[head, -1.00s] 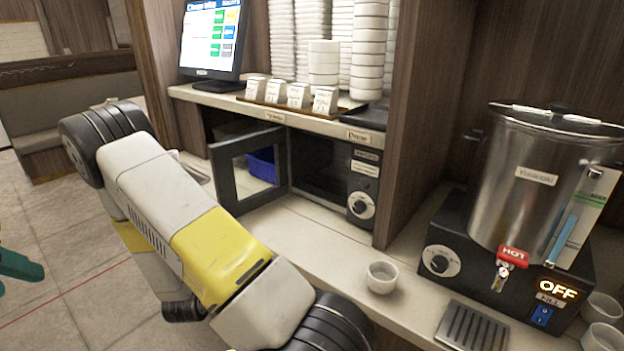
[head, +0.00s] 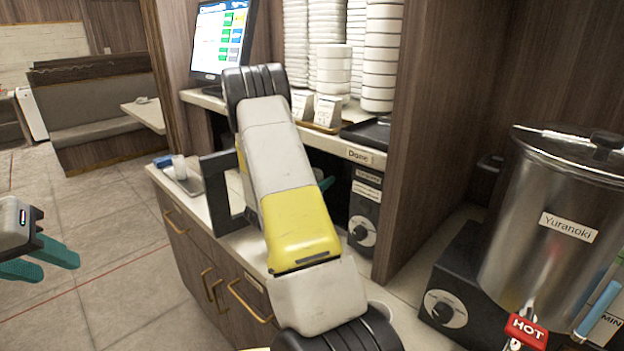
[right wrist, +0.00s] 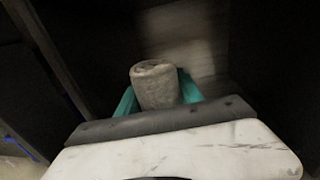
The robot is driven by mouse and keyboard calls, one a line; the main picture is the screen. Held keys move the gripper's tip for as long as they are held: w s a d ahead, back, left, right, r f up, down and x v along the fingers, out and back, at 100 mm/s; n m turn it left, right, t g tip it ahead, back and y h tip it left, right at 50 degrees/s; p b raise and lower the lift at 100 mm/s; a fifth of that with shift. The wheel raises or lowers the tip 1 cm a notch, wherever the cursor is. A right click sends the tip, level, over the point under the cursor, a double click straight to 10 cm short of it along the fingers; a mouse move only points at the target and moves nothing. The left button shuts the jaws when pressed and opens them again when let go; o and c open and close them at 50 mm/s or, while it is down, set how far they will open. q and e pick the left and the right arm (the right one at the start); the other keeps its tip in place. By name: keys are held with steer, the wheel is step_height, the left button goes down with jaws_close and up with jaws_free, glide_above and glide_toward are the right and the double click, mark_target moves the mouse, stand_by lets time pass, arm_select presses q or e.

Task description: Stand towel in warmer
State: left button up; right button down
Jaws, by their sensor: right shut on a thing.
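A grey rolled towel (right wrist: 155,84) is between the teal fingers of my right gripper (right wrist: 158,97) in the right wrist view, its rolled end showing. Dark walls surround it there. In the head view, my right arm reaches over to the warmer (head: 364,205), a dark box with a dial under the shelf. Its door (head: 222,192) stands open to the left. My left gripper (head: 45,262) is at the far left, fingers apart, empty, over the floor.
A steel urn (head: 545,225) with a red HOT tap stands at the right. A wooden panel (head: 432,130) rises beside the warmer. White stacked dishes (head: 382,60) and a screen (head: 218,42) stand on the shelf above.

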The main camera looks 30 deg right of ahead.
steer(key=x, duration=1.1)
steer(key=shift+a, duration=0.1)
steer(key=shift+f, duration=1.7)
steer(key=shift+f, duration=0.1)
steer(key=c, duration=0.8)
jaws_free()
steer(key=shift+o, duration=0.2)
steer(key=shift+a, duration=0.1)
steer(key=v, duration=1.1)
steer(key=shift+s+a, duration=0.15)
steer(key=shift+a, duration=0.15)
